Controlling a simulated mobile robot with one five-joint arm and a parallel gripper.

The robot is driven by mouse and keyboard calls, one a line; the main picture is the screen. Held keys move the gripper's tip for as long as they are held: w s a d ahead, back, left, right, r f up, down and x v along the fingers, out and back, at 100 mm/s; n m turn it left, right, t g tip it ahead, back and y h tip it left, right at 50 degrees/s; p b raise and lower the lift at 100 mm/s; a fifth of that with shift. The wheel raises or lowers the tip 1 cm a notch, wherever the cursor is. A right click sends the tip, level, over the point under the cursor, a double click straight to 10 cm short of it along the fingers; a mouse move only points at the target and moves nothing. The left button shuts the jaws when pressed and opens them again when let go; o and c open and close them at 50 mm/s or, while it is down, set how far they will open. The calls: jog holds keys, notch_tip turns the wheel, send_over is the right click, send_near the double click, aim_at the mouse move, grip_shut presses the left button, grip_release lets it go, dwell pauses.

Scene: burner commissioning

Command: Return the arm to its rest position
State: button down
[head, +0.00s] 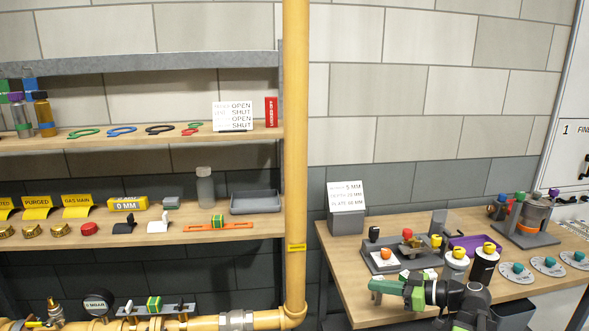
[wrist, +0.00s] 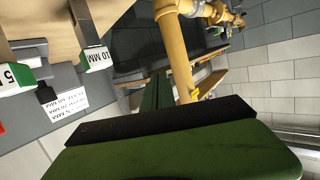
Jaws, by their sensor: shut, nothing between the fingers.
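In the wrist view, a green gripper part with a black edge (wrist: 170,145) fills the lower middle, and the picture is tilted.
The table (head: 345,277) carries a grey tray (head: 376,266), several yellow-topped cylinders and a sign box (head: 346,221). A yellow pipe (head: 295,150) rises left of the table. Shelves (head: 150,236) stand farther left.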

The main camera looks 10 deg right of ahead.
jog(key=w+a+f+n+g+p, duration=0.1)
jog(key=a+f+g, duration=0.2)
jog(key=a, duration=0.7)
jog(key=w+a+f+n+g+p, duration=0.1)
jog(key=a+f+g, duration=0.25)
jog(key=a, duration=0.75)
jog(key=s+a+f+m+g+h+p, duration=0.1)
jog(key=s+a+f+g+h, duration=0.15)
jog(key=a, duration=0.25)
jog(key=s+a+f+m+g+h, duration=0.1)
jog(key=s+a+f+h, duration=0.1)
jog(key=a+f+h, duration=0.15)
jog(key=d+f+m+h, duration=0.1)
jog(key=d+m+h, duration=0.4)
jog(key=d+m, duration=0.3)
jog(key=shift+d+f+m, duration=0.3)
jog(key=shift+d, duration=0.2)
